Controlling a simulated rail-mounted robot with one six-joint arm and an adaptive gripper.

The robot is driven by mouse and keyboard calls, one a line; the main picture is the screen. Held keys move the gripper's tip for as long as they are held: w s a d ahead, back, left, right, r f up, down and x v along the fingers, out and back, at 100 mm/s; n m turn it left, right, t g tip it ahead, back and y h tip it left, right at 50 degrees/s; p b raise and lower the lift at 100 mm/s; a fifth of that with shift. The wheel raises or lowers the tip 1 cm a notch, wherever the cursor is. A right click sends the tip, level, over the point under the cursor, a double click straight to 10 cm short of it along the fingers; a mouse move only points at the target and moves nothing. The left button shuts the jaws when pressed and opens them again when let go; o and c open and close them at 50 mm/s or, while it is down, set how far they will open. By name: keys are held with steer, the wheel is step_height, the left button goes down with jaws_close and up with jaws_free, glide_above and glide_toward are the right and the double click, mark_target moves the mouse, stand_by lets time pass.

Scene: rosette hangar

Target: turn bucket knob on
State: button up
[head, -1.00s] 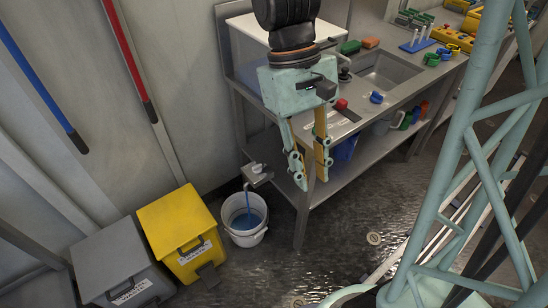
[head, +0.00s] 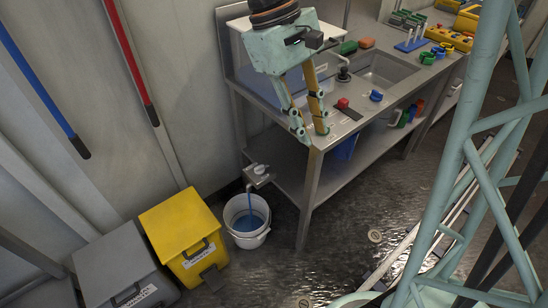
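The bucket knob (head: 260,169) is a small pale knob on a grey box beside the front left of the steel bench. A thin spout (head: 248,187) bends down from this box. The knob's exact angle is too small to tell. My gripper (head: 313,135) points down near the bench's front left corner, above and to the right of the knob and apart from it. Its fingers are spread with nothing between them.
A yellow bin (head: 182,230) and a grey bin (head: 115,270) stand left of the bucket. The steel bench (head: 335,132) carries a sink (head: 385,70), a red button (head: 343,103) and several small items.

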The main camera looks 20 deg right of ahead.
steer(key=w+r+n+t+h, duration=0.1)
steer(key=w+r+n+t, duration=0.1)
steer(key=w+r, duration=0.5)
steer(key=w+a+f+n+g+h, duration=0.1)
steer(key=w+a+f+n+h, duration=0.2)
steer(key=w+f, duration=0.8)
steer(key=w+a+f+n+h, duration=0.3)
steer(key=w+f+h, duration=0.1)
steer(key=w+f, duration=0.7)
steer(key=w+a+f+n+t+h+b, duration=0.1)
steer(key=w+a+f+n+h, duration=0.15)
steer(key=f, duration=0.75)
steer(key=w+a+f+n+t+h, duration=0.15)
steer(key=w+a+f, duration=0.25)
steer(key=f, duration=0.6)
steer(key=n+t+h, duration=0.2)
steer(key=n+t, duration=0.2)
steer(key=n, duration=0.1)
glide_toward(255, 169)
steer(key=shift+a+f, duration=0.1)
steer(key=shift+a, duration=0.65)
steer(key=shift+w, duration=0.1)
steer(key=shift+b+x, duration=1.05)
steer(key=shift+x, duration=5.85)
